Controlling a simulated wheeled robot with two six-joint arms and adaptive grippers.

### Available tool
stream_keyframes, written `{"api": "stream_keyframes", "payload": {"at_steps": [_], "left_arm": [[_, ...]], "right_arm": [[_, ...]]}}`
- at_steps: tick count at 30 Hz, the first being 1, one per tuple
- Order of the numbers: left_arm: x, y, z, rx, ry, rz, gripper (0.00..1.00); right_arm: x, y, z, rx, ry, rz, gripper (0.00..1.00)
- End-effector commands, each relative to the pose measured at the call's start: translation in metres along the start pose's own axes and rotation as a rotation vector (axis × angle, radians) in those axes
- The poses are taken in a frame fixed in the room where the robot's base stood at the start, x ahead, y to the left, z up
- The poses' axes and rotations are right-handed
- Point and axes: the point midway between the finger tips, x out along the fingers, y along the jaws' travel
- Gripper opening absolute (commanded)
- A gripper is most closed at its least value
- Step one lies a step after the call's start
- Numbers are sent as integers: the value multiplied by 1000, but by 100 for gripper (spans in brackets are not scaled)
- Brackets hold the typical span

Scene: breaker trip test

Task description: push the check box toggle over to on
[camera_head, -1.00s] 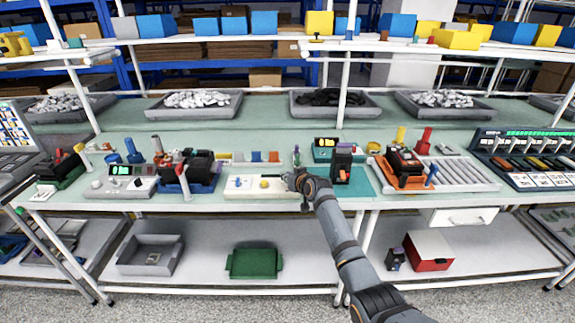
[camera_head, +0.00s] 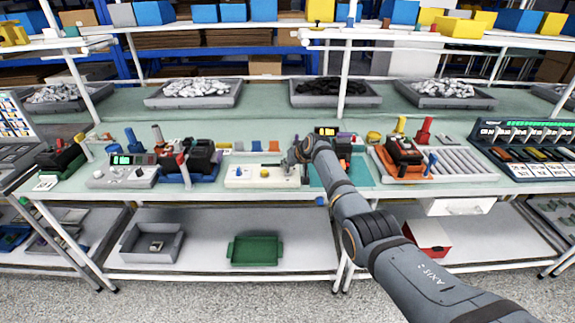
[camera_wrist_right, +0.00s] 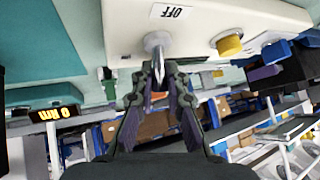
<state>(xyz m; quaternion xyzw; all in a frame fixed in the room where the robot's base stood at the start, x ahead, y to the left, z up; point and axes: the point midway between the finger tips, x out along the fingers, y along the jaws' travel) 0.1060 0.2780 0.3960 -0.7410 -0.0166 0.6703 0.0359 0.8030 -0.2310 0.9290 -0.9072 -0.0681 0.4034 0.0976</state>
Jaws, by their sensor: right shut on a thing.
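The cream check box (camera_head: 245,181) sits at the front of the bench in the head view, with a blue knob (camera_head: 240,170) and a yellow button (camera_head: 265,173) on top. In the right wrist view its panel (camera_wrist_right: 120,22) fills the top, with the metal toggle (camera_wrist_right: 157,42) beside an upside-down OFF label (camera_wrist_right: 171,12) and the yellow button at right. My right gripper (camera_wrist_right: 158,72) is shut on the toggle's end, its fingertips meeting around it. My left gripper is not in view.
A teal mat (camera_head: 318,177) lies right of the box, partly under my arm. A black device on a blue base (camera_head: 205,176) stands left, and an orange device (camera_head: 402,168) right. A grey tray of dark parts (camera_head: 335,100) is behind.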

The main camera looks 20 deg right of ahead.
Motion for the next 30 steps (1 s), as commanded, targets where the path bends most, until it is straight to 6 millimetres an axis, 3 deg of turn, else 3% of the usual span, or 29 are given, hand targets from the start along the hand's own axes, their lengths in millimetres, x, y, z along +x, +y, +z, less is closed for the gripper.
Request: {"api": "stream_keyframes", "payload": {"at_steps": [8,9,13,24,30], "left_arm": [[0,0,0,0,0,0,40],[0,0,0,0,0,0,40],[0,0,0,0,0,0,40],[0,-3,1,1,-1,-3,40],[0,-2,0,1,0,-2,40]], "right_arm": [[0,0,1,2,-2,0,0],[0,0,1,2,-1,0,18],[0,0,0,1,-1,0,36],[-2,1,0,1,1,0,36],[-24,1,0,0,3,1,36]]}}
